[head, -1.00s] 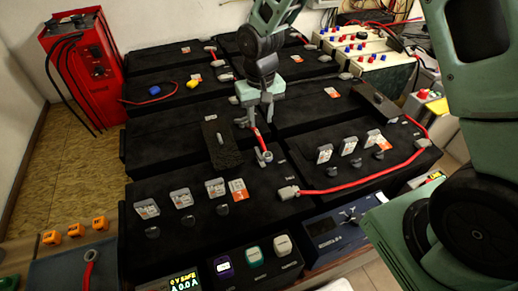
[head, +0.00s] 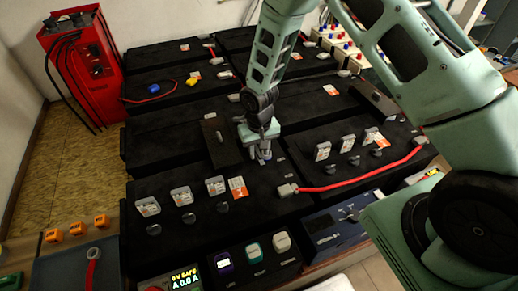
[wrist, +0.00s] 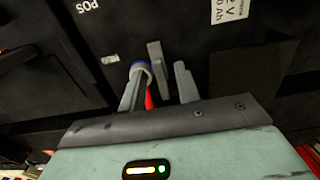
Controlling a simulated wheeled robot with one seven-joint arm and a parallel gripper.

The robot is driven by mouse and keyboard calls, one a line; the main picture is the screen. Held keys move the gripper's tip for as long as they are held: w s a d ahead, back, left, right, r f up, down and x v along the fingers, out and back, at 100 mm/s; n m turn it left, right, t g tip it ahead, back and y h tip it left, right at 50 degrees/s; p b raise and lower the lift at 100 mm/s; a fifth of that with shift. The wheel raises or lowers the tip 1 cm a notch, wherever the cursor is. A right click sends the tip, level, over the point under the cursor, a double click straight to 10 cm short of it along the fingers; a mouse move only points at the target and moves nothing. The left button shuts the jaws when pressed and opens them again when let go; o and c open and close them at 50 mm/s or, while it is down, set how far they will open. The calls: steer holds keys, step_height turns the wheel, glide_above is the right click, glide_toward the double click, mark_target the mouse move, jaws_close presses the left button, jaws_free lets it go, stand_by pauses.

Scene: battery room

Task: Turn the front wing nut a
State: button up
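My gripper (head: 263,157) is low over the front middle black battery, pointing down, where a lug and red cable end showed earlier. In the wrist view my gripper (wrist: 158,88) has its two grey fingers apart. An upright grey piece (wrist: 156,65), which looks like the wing nut, shows between and just beyond the fingertips. A ring with a blue edge (wrist: 143,70) sits by the left finger, partly covered by it. A short red cable (wrist: 149,97) runs down from there between the fingers. I cannot tell if either finger touches the nut. In the head view my gripper hides the nut.
A red cable (head: 352,186) runs across the front right battery from a grey clamp (head: 287,190). Upright white-labelled cards (head: 181,197) and dark caps stand to the left, more to the right. A dark block (head: 219,142) lies just left of my gripper.

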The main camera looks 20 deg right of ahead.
jaws_close()
steer(key=n, duration=0.4)
steer(key=shift+d+n, duration=0.2)
steer(key=shift+n, duration=0.1)
steer(key=n, duration=0.4)
steer(key=shift+w+d+n, duration=0.15)
steer(key=shift+w+n, duration=0.05)
steer(key=shift+n, duration=0.1)
steer(key=n, duration=0.4)
steer(key=shift+w+d+r+n+p, duration=0.1)
steer(key=shift+w+d+n+p, duration=0.05)
steer(key=shift+n+p, duration=0.15)
steer(key=shift+w+n+p, duration=0.2)
steer(key=shift+n+p, duration=0.2)
steer(key=shift+n, duration=1.7)
